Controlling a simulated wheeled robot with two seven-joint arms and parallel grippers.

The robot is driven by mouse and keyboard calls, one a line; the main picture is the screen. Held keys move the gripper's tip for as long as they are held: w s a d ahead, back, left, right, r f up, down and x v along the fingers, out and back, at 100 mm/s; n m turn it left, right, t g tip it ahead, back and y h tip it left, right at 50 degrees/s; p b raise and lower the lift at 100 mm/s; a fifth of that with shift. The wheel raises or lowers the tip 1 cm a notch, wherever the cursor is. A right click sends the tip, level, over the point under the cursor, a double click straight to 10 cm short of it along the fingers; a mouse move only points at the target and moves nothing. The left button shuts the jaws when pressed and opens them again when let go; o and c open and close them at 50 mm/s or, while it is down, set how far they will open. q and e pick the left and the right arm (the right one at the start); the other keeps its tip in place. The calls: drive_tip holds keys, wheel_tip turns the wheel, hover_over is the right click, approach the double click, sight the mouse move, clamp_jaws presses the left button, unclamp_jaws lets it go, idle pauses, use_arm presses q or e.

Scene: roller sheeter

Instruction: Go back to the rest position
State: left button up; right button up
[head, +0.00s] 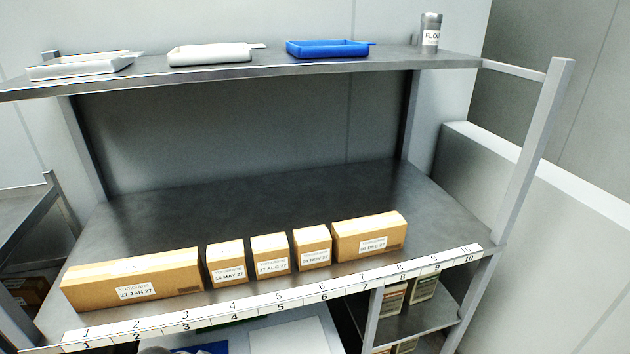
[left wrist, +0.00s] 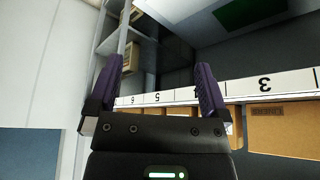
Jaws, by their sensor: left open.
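My left gripper (left wrist: 157,90) shows in the left wrist view with its two dark purple fingers wide apart and nothing between them. Behind its fingers are the numbered strip (left wrist: 240,88) of a shelf and, at the right, a cardboard box (left wrist: 284,130). The left gripper does not show in the head view. My right gripper is in neither view.
In the head view several labelled cardboard boxes (head: 133,280) stand in a row behind the numbered strip (head: 300,294) of a metal shelf (head: 260,195). The upper shelf holds white trays (head: 210,54), a blue tray (head: 327,49) and a flour shaker (head: 430,33). The shelf behind the boxes is clear.

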use_arm(q)
drive_tip(key=s+a+f+n+y+b, duration=0.1)
drive_tip(key=s+a+f+n+y, duration=0.2)
drive_tip(key=s+f, duration=1.15)
drive_tip(key=s+d+f+g, duration=0.1)
drive_tip(key=s+f, duration=0.2)
drive_tip(key=s, duration=0.4)
drive_tip(key=s+d+f+n+g, duration=0.1)
drive_tip(key=s+f, duration=0.2)
drive_tip(key=s, duration=0.4)
drive_tip(key=s+d+f+g+b, duration=0.1)
drive_tip(key=s+f, duration=0.2)
drive_tip(key=s, duration=0.4)
drive_tip(key=shift+s+d+n, duration=0.15)
drive_tip(key=shift+d+n, duration=0.15)
